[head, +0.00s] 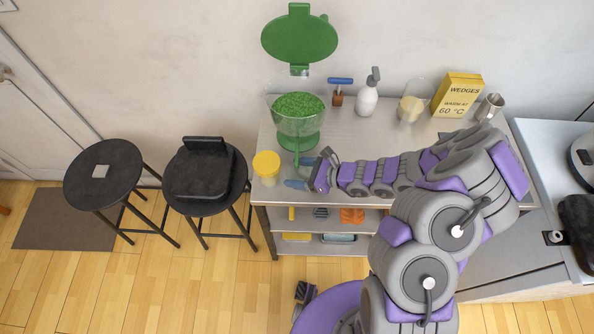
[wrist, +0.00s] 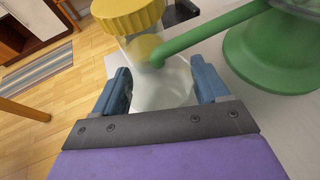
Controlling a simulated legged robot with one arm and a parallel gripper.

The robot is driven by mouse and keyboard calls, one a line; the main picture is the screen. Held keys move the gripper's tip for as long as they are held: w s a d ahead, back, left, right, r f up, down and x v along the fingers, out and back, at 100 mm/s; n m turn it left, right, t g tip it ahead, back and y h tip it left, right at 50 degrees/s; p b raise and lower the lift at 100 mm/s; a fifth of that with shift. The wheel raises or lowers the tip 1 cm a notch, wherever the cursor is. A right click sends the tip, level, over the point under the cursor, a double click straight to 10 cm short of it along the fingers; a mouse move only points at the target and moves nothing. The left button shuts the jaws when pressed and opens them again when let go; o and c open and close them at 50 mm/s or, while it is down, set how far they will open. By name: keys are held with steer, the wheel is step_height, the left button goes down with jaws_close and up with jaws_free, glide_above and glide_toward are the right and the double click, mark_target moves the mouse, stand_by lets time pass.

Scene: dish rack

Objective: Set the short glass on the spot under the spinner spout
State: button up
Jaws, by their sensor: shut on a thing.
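The green spinner (head: 297,139) stands on the metal table, its clear bowl full of green leaves and its green lid (head: 299,40) raised. In the wrist view, its green spout (wrist: 205,35) slopes down to the left, with its tip over the clear short glass (wrist: 166,92). My gripper (wrist: 163,84) is shut on this glass, one blue finger on each side. In the head view, my gripper (head: 299,174) is low at the table's front, just below the spinner base. The glass is hard to make out there. The spot under the spout is hidden.
A jar with a yellow lid (head: 266,163) stands close to the left of my gripper; it also shows behind the glass in the wrist view (wrist: 128,15). A white spray bottle (head: 367,98), a clear jug (head: 411,108) and a yellow box (head: 457,96) stand at the back.

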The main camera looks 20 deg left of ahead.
steer(key=o, duration=0.9)
steer(key=shift+c, duration=0.2)
steer(key=o, duration=0.4)
steer(key=shift+a+f, duration=0.1)
steer(key=shift+a, duration=0.2)
steer(key=shift+c, duration=0.2)
steer(key=shift+d, duration=0.2)
steer(key=p+v, duration=0.3)
steer(key=v, duration=1.4)
jaws_close()
